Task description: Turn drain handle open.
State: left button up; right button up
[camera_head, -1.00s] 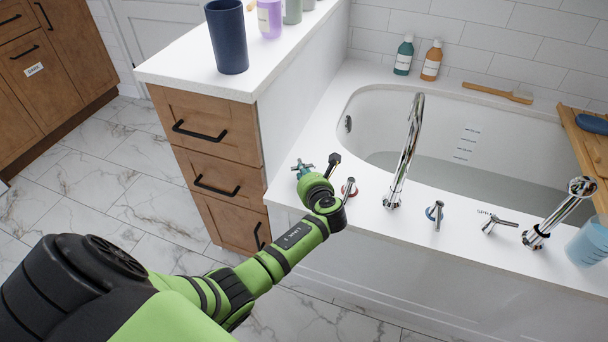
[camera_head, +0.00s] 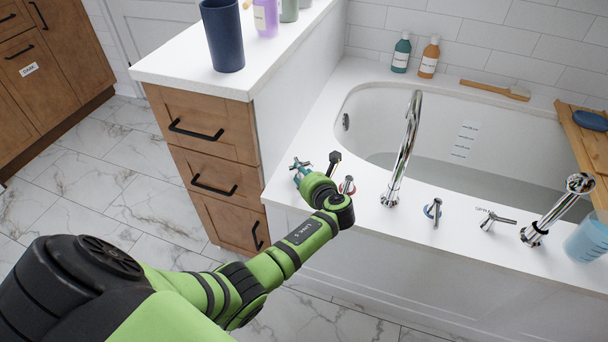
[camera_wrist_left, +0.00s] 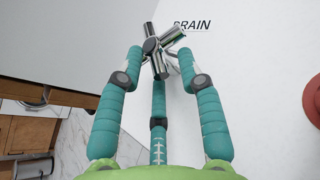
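The chrome drain handle (camera_wrist_left: 153,46) has several bar-like arms and stands on the white tub deck beside a printed "DRAIN" label (camera_wrist_left: 205,25) in the left wrist view. My left gripper (camera_wrist_left: 160,60) has teal fingers spread around the handle, one on each side and one below it in the picture. The fingers look open; whether any of them touches the handle I cannot tell. In the head view my left gripper (camera_head: 301,170) is at the deck's left corner, and its green palm and wrist hide most of the handle. My right gripper is not in view.
Right of the gripper on the deck stand a red-ringed tap handle (camera_head: 347,186), a tall chrome spout (camera_head: 402,150), a blue-ringed handle (camera_head: 434,211), a lever (camera_head: 497,221) and a hand shower (camera_head: 556,212). The drawer cabinet (camera_head: 208,140) stands close on the left.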

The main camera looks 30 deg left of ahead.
pick_arm(q)
jog(key=shift+d+r, duration=0.1)
jog(key=v, duration=1.2)
